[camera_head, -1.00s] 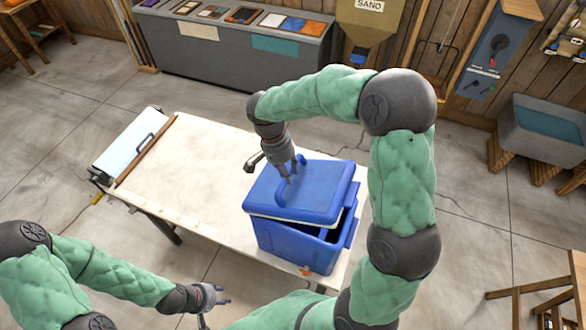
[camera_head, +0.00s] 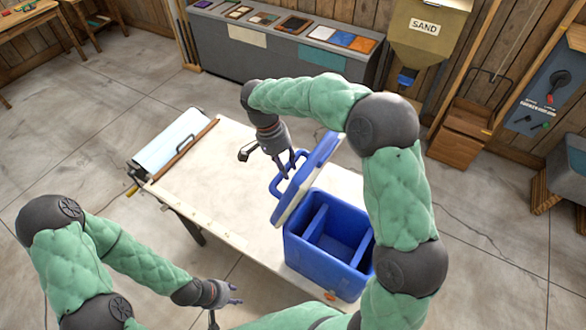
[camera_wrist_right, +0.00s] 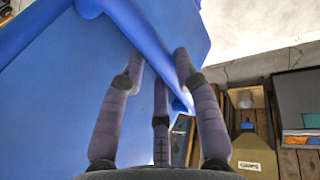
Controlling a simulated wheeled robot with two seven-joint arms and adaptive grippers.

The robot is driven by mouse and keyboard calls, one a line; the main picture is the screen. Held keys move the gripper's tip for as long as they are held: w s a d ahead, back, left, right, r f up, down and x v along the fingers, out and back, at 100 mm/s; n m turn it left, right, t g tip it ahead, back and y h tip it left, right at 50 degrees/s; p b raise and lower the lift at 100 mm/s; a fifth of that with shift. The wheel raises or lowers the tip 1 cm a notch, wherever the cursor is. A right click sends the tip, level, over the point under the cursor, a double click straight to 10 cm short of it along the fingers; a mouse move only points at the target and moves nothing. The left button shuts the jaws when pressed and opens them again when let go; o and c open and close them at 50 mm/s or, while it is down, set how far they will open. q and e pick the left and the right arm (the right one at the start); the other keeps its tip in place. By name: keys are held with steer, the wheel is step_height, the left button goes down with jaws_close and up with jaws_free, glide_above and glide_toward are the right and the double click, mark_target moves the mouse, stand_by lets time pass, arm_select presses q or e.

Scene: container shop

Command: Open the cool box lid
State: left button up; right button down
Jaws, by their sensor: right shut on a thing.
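The blue cool box (camera_head: 318,262) stands on the pale table, its inside in view with a divider across it. Its blue lid (camera_head: 318,160) is tilted up steeply on the far left side of the box, with a pale underside edge. My right gripper (camera_head: 286,172) is at the lid's handle (camera_head: 275,187), its fingers shut on it. In the right wrist view the lid (camera_wrist_right: 70,95) fills the left, and the fingers (camera_wrist_right: 160,75) reach to the blue handle. My left gripper (camera_head: 236,294) is low at the table's front side, away from the box; its finger gap is too small to judge.
The table (camera_head: 215,185) has clear room left of the box. A grey counter (camera_head: 270,55) and a sand bin (camera_head: 425,40) stand behind.

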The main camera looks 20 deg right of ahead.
steer(key=shift+w+a+f, duration=0.2)
steer(key=shift+a+f, duration=0.35)
steer(key=shift+f, duration=0.2)
steer(key=c, duration=0.9)
jaws_free()
steer(key=shift+d, duration=0.1)
steer(key=shift+r, duration=0.2)
steer(key=shift+w+r, duration=0.15)
steer(key=v, duration=1.1)
steer(key=shift+r, duration=0.3)
steer(key=shift+w, duration=0.15)
